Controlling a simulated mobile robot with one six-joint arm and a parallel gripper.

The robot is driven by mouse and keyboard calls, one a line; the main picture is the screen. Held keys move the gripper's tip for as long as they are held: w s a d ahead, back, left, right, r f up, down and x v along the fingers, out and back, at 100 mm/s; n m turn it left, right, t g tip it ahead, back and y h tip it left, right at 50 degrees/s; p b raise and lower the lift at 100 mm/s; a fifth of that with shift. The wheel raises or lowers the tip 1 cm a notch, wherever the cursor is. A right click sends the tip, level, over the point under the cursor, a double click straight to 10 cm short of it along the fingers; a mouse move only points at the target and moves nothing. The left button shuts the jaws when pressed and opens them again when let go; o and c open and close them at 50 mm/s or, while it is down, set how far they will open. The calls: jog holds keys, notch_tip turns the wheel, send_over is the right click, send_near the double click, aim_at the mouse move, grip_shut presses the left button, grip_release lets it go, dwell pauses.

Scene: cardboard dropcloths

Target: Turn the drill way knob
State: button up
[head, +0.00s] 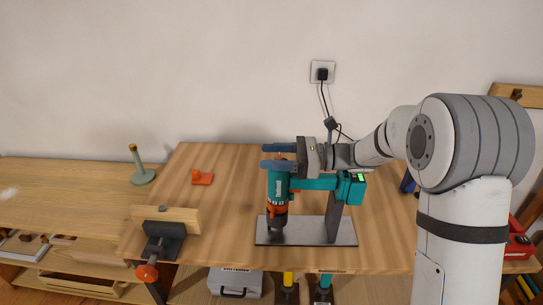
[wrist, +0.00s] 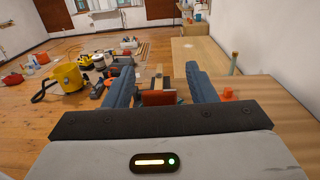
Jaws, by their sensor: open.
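The teal and orange drill (head: 279,186) hangs upright in a stand over a grey metal base plate (head: 345,232) on the workbench. My gripper (head: 278,156) comes in from the right at the drill's top. Its two blue fingers are apart, and I see no clear grip on anything. In the wrist view my gripper (wrist: 160,88) is open, with a red-orange part (wrist: 158,98) between the fingers. It looks like part of the drill, but I cannot tell whether it is touched. I cannot make out the way knob for certain; the gripper may cover it.
The drill's teal rear body (head: 350,188) and grey stand column (head: 334,216) are just below my gripper. A vise (head: 165,235) is at the bench's front left. A cable hangs from the wall socket (head: 322,73).

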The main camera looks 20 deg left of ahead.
jog(key=v, duration=0.7)
jog(key=shift+d, duration=0.15)
jog(key=s+d+f+n+t+h+p, duration=0.1)
jog(key=s+d+f+n+t+h, duration=0.1)
jog(key=s+d+n+h, duration=0.5)
jog(key=s+d+f+n+t+h, duration=0.2)
jog(key=s+d+n+t+h, duration=0.3)
jog(key=s+d+h, duration=0.5)
jog(key=s+d+n, duration=0.2)
jog(key=s+d, duration=0.2)
jog(key=d, duration=0.4)
jog(key=shift+s+f+n+t+p, duration=0.2)
jog(key=shift+f+n+t+p, duration=0.1)
jog(key=shift+n+p, duration=0.1)
jog(key=shift+d, duration=0.15)
dwell(0.3)
